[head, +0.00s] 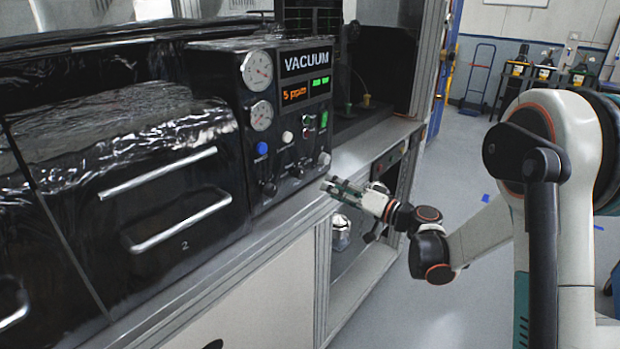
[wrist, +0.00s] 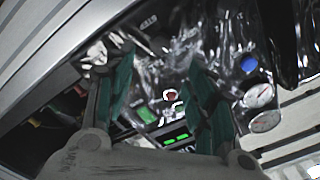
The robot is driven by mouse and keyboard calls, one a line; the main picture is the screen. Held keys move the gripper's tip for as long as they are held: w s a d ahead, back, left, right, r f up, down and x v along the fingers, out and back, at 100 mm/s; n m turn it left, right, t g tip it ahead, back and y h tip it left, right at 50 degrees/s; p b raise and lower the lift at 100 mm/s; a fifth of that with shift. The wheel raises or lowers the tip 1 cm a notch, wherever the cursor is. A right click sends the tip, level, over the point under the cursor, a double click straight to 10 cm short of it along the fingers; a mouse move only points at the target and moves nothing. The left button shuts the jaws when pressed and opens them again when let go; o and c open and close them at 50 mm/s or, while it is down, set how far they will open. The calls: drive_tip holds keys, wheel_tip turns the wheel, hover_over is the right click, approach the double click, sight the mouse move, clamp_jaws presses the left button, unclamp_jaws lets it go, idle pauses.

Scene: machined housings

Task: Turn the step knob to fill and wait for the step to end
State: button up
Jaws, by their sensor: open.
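The black VACUUM panel (head: 290,110) stands on the bench in the head view, with two dials, a lit display (head: 305,88) and several knobs. A blue knob (head: 262,148), a white knob (head: 287,137), black knobs (head: 269,188) and a grey knob (head: 324,159) show on its front. No knob label is legible, so I cannot tell which is the step knob. My gripper (head: 345,188) is open and empty, just in front of the panel's lower right corner, apart from the knobs. In the wrist view the panel shows rotated between my open green fingers (wrist: 163,78).
Black wrapped housings with drawer handles (head: 185,220) fill the left of the bench (head: 270,240). A shelf below the bench holds a shiny metal vessel (head: 341,232). A blue hand truck (head: 478,75) and bottles stand far back.

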sight(303, 174)
drive_tip(key=b+x, duration=0.2)
drive_tip(key=x, duration=0.8)
drive_tip(key=shift+w+a, duration=0.25)
drive_tip(key=shift+a, duration=0.05)
drive_tip(key=shift+c, duration=0.2)
drive_tip(key=c, duration=1)
